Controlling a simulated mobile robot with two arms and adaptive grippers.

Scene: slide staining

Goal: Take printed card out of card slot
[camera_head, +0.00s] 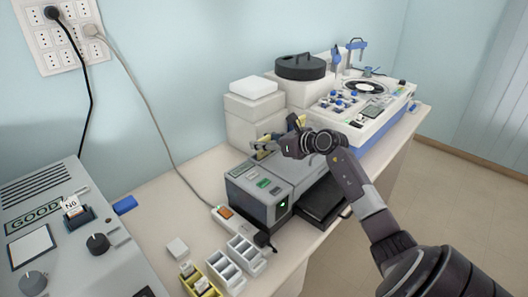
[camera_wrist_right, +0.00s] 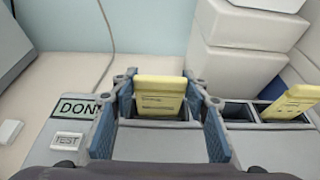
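A yellow printed card (camera_wrist_right: 160,97) stands upright in a card slot (camera_wrist_right: 160,124) on the grey machine (camera_head: 259,190). My right gripper (camera_wrist_right: 160,95) is open, with one blue-padded finger on each side of this card. I cannot tell whether a pad touches the card's edge. In the head view my right gripper (camera_head: 268,147) is over the top of the machine and hides much of the slot area. A display on the machine (camera_wrist_right: 76,108) reads "DON", its end hidden by a finger. My left gripper is not in view.
A second yellow card (camera_wrist_right: 288,103) leans in a slot to the right. White boxes (camera_head: 253,110) stand behind the machine. White trays (camera_head: 246,256), a yellow tray (camera_head: 201,284) and a power strip (camera_head: 238,222) are in front. A grey device (camera_head: 60,235) stands at the left.

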